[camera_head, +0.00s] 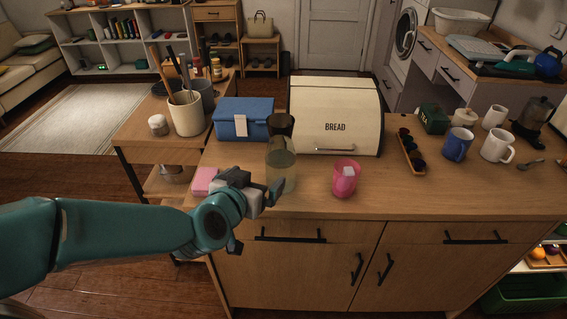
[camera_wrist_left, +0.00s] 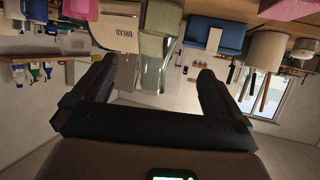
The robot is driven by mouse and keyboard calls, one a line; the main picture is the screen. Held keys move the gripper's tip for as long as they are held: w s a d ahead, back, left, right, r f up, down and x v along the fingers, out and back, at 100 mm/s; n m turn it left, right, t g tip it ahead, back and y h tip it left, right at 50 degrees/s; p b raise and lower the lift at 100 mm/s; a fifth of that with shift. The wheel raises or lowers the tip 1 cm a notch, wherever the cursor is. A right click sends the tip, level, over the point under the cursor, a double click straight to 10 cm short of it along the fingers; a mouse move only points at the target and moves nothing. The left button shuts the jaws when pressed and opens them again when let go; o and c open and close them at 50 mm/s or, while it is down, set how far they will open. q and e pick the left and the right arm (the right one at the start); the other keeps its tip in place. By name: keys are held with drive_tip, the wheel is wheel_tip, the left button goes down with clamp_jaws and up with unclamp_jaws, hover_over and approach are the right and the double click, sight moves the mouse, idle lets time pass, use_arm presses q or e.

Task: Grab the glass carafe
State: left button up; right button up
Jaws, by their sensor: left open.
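The glass carafe (camera_head: 281,168), greenish and clear with a dark top, stands upright on the wooden counter in front of the bread box. In the left wrist view, which is upside down, the carafe (camera_wrist_left: 158,48) shows beyond and between the two fingers. My left gripper (camera_head: 268,190) is at the carafe's lower left side in the head view, partly overlapping it. The left gripper's fingers (camera_wrist_left: 155,82) are spread wide with nothing held between them. I cannot tell whether a finger touches the glass. My right gripper is in neither view.
A pink cup (camera_head: 345,180) stands right of the carafe, and a pink block (camera_head: 204,180) lies left of my gripper. A blue box (camera_head: 243,120) and the bread box (camera_head: 336,115) stand behind. The counter's front right is clear.

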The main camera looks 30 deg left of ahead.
sight(275, 163)
use_arm(q)
drive_tip(key=p+x, duration=0.2)
drive_tip(key=x, duration=0.9)
drive_tip(key=shift+f, duration=0.3)
drive_tip(key=shift+w, duration=0.35)
drive_tip(key=p+x, duration=0.1)
drive_tip(key=x, duration=0.3)
drive_tip(key=shift+w+f+p, duration=0.15)
drive_tip(key=shift+w+p, duration=0.15)
drive_tip(key=shift+s, duration=0.2)
drive_tip(key=shift+c, duration=0.3)
drive_tip(key=shift+w, duration=0.1)
drive_tip(key=c, duration=1.5)
drive_tip(key=shift+c, duration=0.2)
